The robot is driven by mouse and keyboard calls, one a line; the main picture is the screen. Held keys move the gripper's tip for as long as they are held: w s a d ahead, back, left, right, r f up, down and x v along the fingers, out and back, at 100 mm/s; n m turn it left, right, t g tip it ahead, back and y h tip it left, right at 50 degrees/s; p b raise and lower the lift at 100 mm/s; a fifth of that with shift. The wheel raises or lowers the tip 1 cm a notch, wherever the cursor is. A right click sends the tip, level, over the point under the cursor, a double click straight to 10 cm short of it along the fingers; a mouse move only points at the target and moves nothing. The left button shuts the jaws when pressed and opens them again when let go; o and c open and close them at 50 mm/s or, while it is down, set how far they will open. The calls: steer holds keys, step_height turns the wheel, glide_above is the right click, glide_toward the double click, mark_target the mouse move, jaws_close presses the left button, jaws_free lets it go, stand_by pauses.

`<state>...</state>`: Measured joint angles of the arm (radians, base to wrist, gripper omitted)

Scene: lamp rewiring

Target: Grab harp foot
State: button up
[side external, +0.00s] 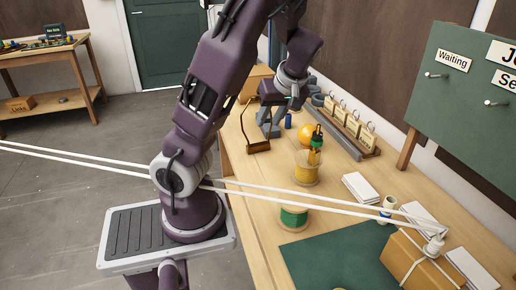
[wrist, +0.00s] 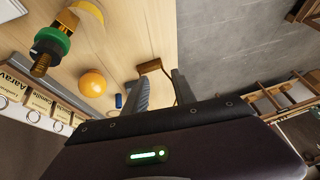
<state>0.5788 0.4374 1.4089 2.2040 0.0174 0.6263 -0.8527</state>
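The harp is a thin dark wire loop with a brown, bar-like foot (side external: 258,148), near the left edge of the workbench in the side view. The foot also shows in the wrist view (wrist: 150,67), just beyond the fingertips. My gripper (side external: 268,127) points down beside the harp, to the right of its wire in the side view. In the wrist view my gripper (wrist: 161,78) has its two grey fingers apart, with part of the harp wire seen between them. Nothing is held. Whether a finger touches the harp cannot be told.
A rack of labelled tags (side external: 345,122) stands behind. White cords (side external: 300,192) cross the foreground. The bench in front of the harp is clear.

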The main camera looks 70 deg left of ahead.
steer(key=s+a+r+n+g+y, duration=0.1)
steer(key=a+r+n+y, duration=0.25)
steer(key=r, duration=0.35)
steer(key=a+r+n+g+y, duration=0.1)
steer(key=a+r+n+y, duration=0.1)
steer(key=a+r+y, duration=0.35)
steer(key=h, duration=0.1)
glide_toward(247, 139)
steer(key=x, duration=1)
steer(key=shift+a, duration=0.2)
jaws_close()
